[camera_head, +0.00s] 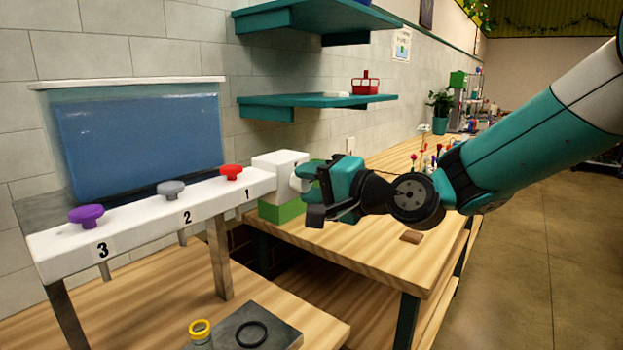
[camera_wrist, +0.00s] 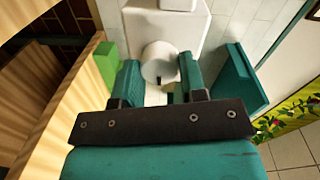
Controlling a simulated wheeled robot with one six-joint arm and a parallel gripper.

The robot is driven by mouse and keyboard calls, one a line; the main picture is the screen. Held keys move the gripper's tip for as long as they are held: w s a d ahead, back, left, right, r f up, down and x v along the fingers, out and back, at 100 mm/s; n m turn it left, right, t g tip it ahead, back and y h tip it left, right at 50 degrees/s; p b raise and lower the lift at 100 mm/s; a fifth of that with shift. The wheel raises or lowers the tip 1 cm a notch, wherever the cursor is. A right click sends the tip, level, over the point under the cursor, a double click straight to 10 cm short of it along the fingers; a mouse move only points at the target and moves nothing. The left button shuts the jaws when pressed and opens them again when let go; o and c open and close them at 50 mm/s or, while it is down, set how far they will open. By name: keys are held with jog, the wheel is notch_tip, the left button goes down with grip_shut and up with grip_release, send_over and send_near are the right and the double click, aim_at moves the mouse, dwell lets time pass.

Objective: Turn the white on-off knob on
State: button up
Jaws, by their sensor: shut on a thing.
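The white on-off knob (camera_wrist: 160,63) is round and shows between the fingers of my gripper (camera_wrist: 160,82) in the wrist view. A short dark mark is on its lower part. My gripper is shut on the knob, one finger at each side. In the head view the knob (camera_head: 298,181) is mostly hidden by my gripper (camera_head: 309,190). The knob sits on the face of a white box (camera_head: 276,163) at the right end of the white numbered bar (camera_head: 150,217).
The bar carries a purple knob (camera_head: 86,214), a grey knob (camera_head: 171,188) and a red knob (camera_head: 231,172). A water tank (camera_head: 140,132) stands behind it. A green block (camera_head: 282,211) is below the box. A teal shelf (camera_head: 310,101) hangs above my gripper.

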jog(key=shift+m, duration=0.4)
jog(key=o, duration=0.9)
jog(key=shift+d, duration=0.1)
jog(key=b+v, duration=0.5)
jog(key=v, duration=1.2)
jog(key=shift+s+d, duration=0.1)
